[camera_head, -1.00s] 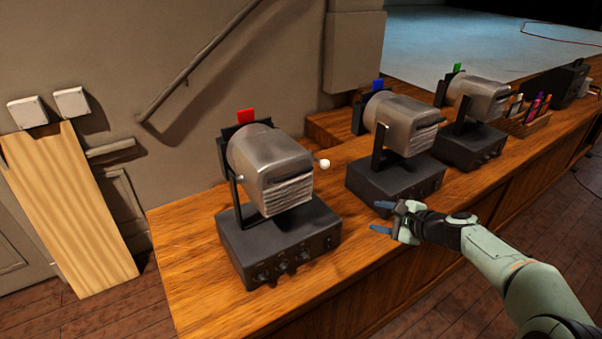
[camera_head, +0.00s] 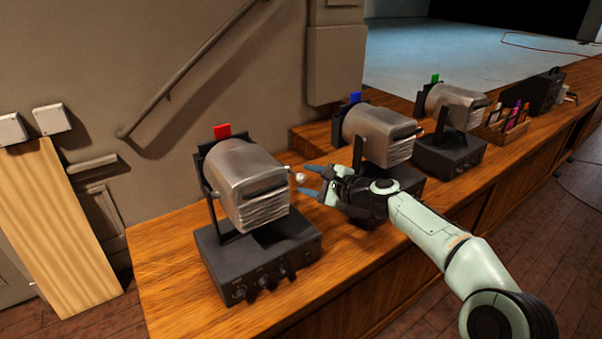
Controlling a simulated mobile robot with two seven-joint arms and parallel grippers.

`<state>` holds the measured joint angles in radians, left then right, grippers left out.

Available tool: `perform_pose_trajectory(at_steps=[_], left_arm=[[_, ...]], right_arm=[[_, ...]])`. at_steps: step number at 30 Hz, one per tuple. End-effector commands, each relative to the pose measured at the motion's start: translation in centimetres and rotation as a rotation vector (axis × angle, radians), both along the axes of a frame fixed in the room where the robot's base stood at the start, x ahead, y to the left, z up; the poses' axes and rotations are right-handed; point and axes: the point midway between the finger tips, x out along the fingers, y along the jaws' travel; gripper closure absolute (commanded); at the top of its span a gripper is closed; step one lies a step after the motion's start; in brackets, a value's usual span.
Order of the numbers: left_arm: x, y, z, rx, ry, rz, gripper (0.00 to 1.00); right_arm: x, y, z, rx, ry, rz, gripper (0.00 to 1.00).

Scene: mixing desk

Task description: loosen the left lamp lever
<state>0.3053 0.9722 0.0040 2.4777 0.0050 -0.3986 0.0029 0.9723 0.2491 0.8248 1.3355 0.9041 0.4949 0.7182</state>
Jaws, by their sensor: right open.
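The left lamp (camera_head: 248,186) is a grey metal housing with a red tab on top, held in a dark bracket on a black base box (camera_head: 259,261). Its lever, with a pale round knob (camera_head: 300,178), sticks out from the right side of the housing. My right gripper (camera_head: 311,181) is open, with its blue-tipped fingers pointing left at the knob. The fingertips are very close to the knob, one above and one below its level; I cannot tell whether they touch it. My left gripper is not in view.
A middle lamp (camera_head: 381,137) with a blue tab stands right behind my right gripper, its base partly hidden by it. A third lamp (camera_head: 455,107) with a green tab stands farther right. The wooden desk (camera_head: 172,262) is clear left of the left lamp.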

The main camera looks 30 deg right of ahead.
Motion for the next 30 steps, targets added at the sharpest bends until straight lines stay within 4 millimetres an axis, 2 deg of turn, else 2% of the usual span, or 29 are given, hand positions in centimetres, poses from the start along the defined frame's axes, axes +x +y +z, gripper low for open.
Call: perform_pose_trajectory(at_steps=[3, 7, 18, 20, 21, 23, 30], left_arm=[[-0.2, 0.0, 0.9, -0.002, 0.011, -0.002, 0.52], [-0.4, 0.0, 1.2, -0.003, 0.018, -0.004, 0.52], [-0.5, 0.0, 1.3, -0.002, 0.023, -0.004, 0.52], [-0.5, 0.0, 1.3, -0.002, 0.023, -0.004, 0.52], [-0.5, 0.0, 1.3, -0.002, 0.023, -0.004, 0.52], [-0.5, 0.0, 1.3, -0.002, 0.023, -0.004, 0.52], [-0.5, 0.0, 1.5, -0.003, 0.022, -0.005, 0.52]], right_arm=[[1.7, 0.7, -0.1, 0.004, -0.001, 0.004, 0.49], [2.8, 1.0, -0.6, 0.003, 0.0, 0.001, 0.49], [3.2, 1.1, -0.9, 0.0, 0.001, 0.0, 0.49], [3.2, 1.1, -0.9, 0.0, 0.001, 0.0, 0.66], [3.2, 1.1, -0.9, 0.0, 0.001, 0.0, 0.79], [3.2, 1.1, -0.9, 0.0, 0.001, 0.0, 0.98], [3.1, 1.0, -0.8, -0.002, 0.005, 0.0, 1.0]])
